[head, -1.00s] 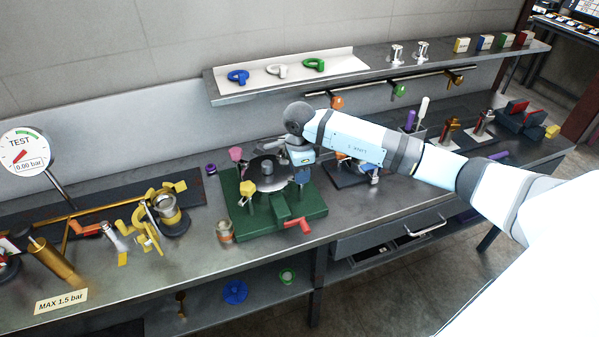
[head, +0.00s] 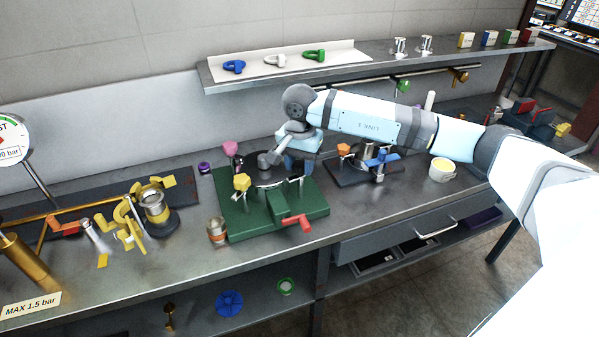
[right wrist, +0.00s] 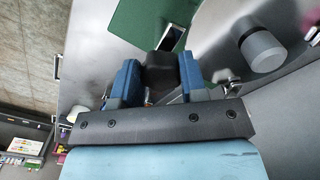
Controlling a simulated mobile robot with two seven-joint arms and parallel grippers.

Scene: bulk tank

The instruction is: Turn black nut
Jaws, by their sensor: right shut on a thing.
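The green base (head: 303,208) carries a round metal lid with a pink knob (head: 230,149), a yellow knob (head: 242,182) and a red handle (head: 297,222) around it. My right gripper (right wrist: 161,78) is at the right rear of the lid, with its two blue fingers on either side of a dark block, the black nut (right wrist: 163,64). The fingers are shut on the nut. In the head view my wrist hides the nut. A grey cylinder on the lid (right wrist: 262,50) stands to the right in the right wrist view. My left gripper is not in view.
A small jar (head: 217,231) is at the base's left. The shelf (head: 380,58) runs behind my arm. The front bench strip is clear.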

